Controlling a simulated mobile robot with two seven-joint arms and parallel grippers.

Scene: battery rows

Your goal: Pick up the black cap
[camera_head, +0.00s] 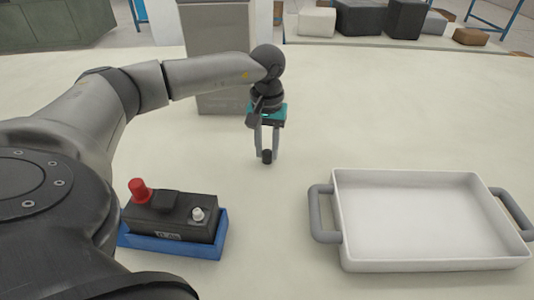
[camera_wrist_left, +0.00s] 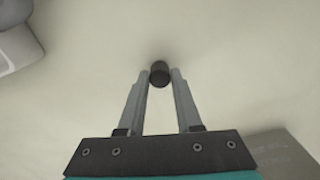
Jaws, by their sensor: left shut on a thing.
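A small black cap (camera_head: 267,156) is between the fingertips of my left gripper (camera_head: 267,153), over the middle of the table. The cap also shows in the left wrist view (camera_wrist_left: 159,74), with a finger on each side of it. My left gripper (camera_wrist_left: 160,77) is shut on the cap and points down. I cannot tell whether the cap touches the table. My right gripper is in neither view.
A black battery (camera_head: 172,218) with a red cap (camera_head: 139,190) and a bare pale terminal (camera_head: 198,214) sits in a blue holder (camera_head: 222,236) at the front left. A white tray (camera_head: 430,266) with grey handles stands at the right. A grey box (camera_head: 215,35) is behind my gripper.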

